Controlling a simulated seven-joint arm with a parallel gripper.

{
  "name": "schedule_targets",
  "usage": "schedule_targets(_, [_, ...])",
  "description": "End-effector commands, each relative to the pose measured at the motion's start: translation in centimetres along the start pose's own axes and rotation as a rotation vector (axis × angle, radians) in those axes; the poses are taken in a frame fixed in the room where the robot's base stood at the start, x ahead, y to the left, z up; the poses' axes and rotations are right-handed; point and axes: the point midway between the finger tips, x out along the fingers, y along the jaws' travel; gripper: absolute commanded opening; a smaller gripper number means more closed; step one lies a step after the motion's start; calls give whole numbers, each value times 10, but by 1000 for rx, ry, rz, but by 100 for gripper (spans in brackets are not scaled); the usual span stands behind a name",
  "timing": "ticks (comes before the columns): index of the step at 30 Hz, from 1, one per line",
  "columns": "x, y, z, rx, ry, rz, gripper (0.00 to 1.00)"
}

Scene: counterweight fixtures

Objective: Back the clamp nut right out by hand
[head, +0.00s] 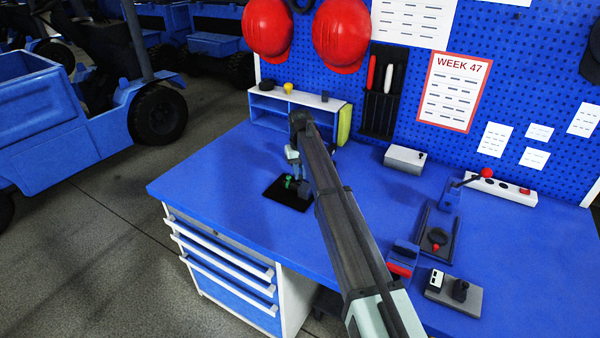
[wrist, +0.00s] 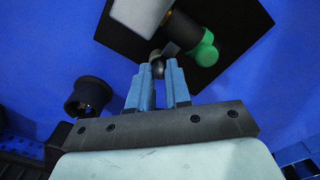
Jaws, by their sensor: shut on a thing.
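My gripper (wrist: 159,76) points down over a black square plate (wrist: 237,22) on the blue bench. Its two blue fingers are shut on a small dark rounded piece, which I take to be the clamp nut (wrist: 157,65); its outline is partly hidden between the fingertips. In the head view the green part (head: 289,181) shows near the black plate (head: 273,194), and my arm hides most of the fixture there.
A dark round cup-like part (wrist: 88,97) stands on the bench left of my fingers in the wrist view. A low shelf (head: 268,119) stands behind. A grey box (head: 404,158), a lever fixture with red knob (head: 487,173) and a grey block (head: 455,293) lie to the right. The bench's left part is clear.

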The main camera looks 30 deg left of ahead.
Motion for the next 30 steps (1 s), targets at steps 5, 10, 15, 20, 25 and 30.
schedule_targets(5, [0, 0, 1, -167, -1, 0, 0])
schedule_targets(10, [0, 0, 1, -328, -1, 0, 0])
schedule_targets(15, [0, 0, 1, -490, -1, 0, 0])
schedule_targets(20, [0, 0, 1, -642, -1, -1, 0])
schedule_targets(25, [0, 0, 1, -803, -1, -1, 0])
schedule_targets(30, [0, 0, 1, -964, -1, -1, 0])
